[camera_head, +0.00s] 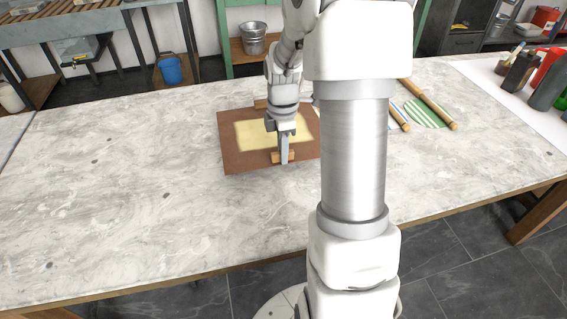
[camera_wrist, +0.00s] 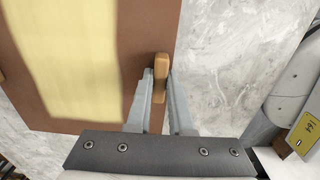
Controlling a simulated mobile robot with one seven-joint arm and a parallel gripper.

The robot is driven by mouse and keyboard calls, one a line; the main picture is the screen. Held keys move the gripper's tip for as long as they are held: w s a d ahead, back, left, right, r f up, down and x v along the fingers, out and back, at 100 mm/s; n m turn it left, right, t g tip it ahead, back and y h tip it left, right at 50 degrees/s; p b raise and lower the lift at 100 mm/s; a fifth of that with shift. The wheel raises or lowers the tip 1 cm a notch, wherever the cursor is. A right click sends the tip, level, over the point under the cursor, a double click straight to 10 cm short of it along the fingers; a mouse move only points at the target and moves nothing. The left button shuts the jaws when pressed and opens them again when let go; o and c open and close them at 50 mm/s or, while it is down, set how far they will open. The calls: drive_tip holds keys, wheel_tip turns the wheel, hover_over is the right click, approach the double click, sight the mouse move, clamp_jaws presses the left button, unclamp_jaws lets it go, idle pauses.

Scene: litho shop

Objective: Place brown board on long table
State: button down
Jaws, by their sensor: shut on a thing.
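The brown board (camera_head: 237,161) is a flat rectangle with a pale yellow sheet (camera_head: 250,135) on it and small wooden handle blocks at its near and far edges. It is at or just over the marble-topped long table (camera_head: 120,190); I cannot tell whether it touches. My gripper (camera_head: 284,158) points down at the board's near edge, shut on the near wooden block (camera_wrist: 161,75). The wrist view shows that block between the two fingers, with the brown board (camera_wrist: 145,25) and the marble top (camera_wrist: 230,55) around it. My arm hides the board's right end.
Wooden rollers (camera_head: 432,108) and a green-striped cloth (camera_head: 424,114) lie right of my arm. Dark bottles (camera_head: 521,70) and a red one stand at the far right. The table's left and front areas are clear. A metal bucket (camera_head: 252,38) stands behind.

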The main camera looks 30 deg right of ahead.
drive_tip(key=shift+f+b, duration=0.55)
drive_tip(key=shift+f, duration=1.4)
drive_tip(key=shift+f, duration=0.2)
drive_tip(key=c, duration=0.8)
unclamp_jaws()
drive_tip(key=shift+r, duration=0.1)
drive_tip(key=shift+r, duration=0.1)
wheel_tip(320, 180, up, 12)
drive_tip(key=p, duration=0.3)
